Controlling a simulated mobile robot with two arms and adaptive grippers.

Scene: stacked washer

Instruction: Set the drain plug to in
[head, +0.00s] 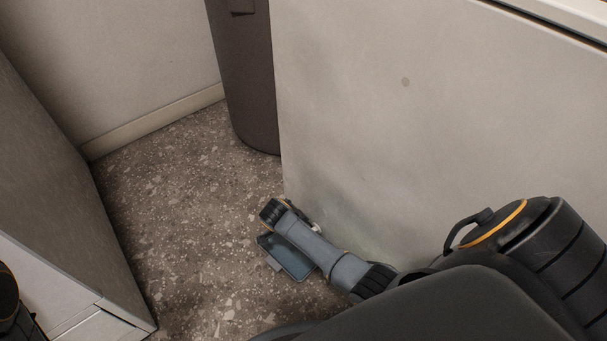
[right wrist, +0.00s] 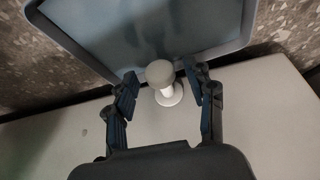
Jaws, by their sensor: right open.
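The drain plug (right wrist: 161,76) shows in the right wrist view as a pale round knob on a short stem with a round collar. It stands out from the pale machine panel (right wrist: 262,115). My right gripper (right wrist: 165,88) is open, with one finger on each side of the plug. I cannot tell whether either finger touches it. A blue-grey rimmed flap or tray (head: 289,258) sits low by the panel in the head view, beside my right arm. My left gripper is out of view.
The large pale panel (head: 430,120) fills the right of the head view. A dark bin (head: 247,90) stands behind it. A grey cabinet (head: 55,190) is at the left. The speckled floor (head: 190,210) between them is clear.

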